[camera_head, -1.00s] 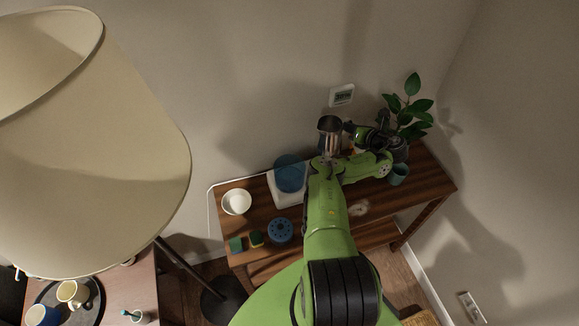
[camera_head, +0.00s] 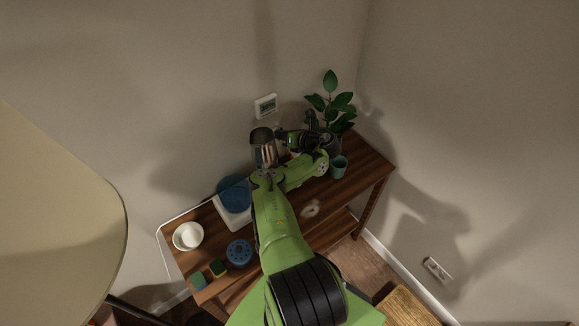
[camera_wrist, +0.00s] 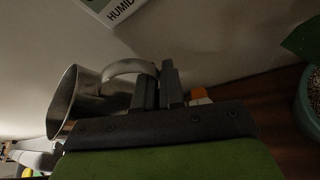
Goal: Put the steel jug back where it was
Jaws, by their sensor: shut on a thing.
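The steel jug (camera_head: 264,149) is a shiny metal vessel near the back of the wooden sideboard (camera_head: 331,189), by the wall. In the wrist view the jug (camera_wrist: 88,100) lies sideways in the picture, its mouth to the left. My gripper (camera_wrist: 160,84) is shut on the jug's curved handle. In the head view my gripper (camera_head: 283,143) is beside the jug, on its right. My arm hides the jug's lower part, so I cannot tell whether its base touches the sideboard.
A blue round thing (camera_head: 234,194) on a white base stands left of the jug. A humidity display (camera_head: 265,106) hangs behind.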

